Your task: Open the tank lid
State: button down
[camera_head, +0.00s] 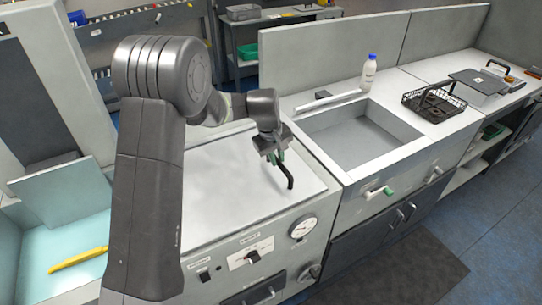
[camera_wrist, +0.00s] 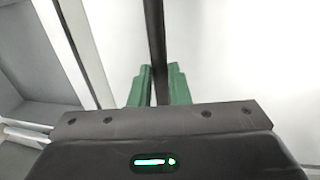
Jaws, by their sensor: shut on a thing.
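The tank lid (camera_head: 235,200) is a flat, light grey panel on top of the unit with the dial. It lies level and looks closed in the head view. Its black handle (camera_head: 289,179) stands near the right side and also shows as a dark bar in the wrist view (camera_wrist: 155,35). My gripper (camera_head: 277,158) is over the handle, its green fingers (camera_wrist: 158,88) shut on the bar from both sides. The lid's far left part is hidden behind my arm.
A sink (camera_head: 355,152) is right of the lid, with a white bottle (camera_head: 369,72) behind it. A black wire basket (camera_head: 434,104) stands further right. The unit's front has a dial (camera_head: 302,228) and knobs. A yellow tool (camera_head: 78,260) lies at the left.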

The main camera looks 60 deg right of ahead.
jog(key=shift+s+d+r, duration=0.15)
jog(key=shift+d+r, duration=0.05)
jog(key=shift+r, duration=0.15)
jog(key=c, duration=1.5)
grip_release()
jog(key=shift+s, duration=0.1)
jog(key=shift+o, duration=0.7)
jog(key=shift+s+f, duration=0.1)
jog(key=shift+s, duration=0.1)
jog(key=shift+w, duration=0.2)
jog(key=shift+a+r, duration=0.1)
jog(key=shift+r, duration=0.1)
notch_tip(320, 180, up, 13)
jog(key=w+a+b, duration=0.1)
jog(key=a, duration=0.1)
jog(key=shift+a+r+b, duration=0.15)
jog(key=shift+a+b, duration=0.05)
jog(key=shift+b, duration=0.2)
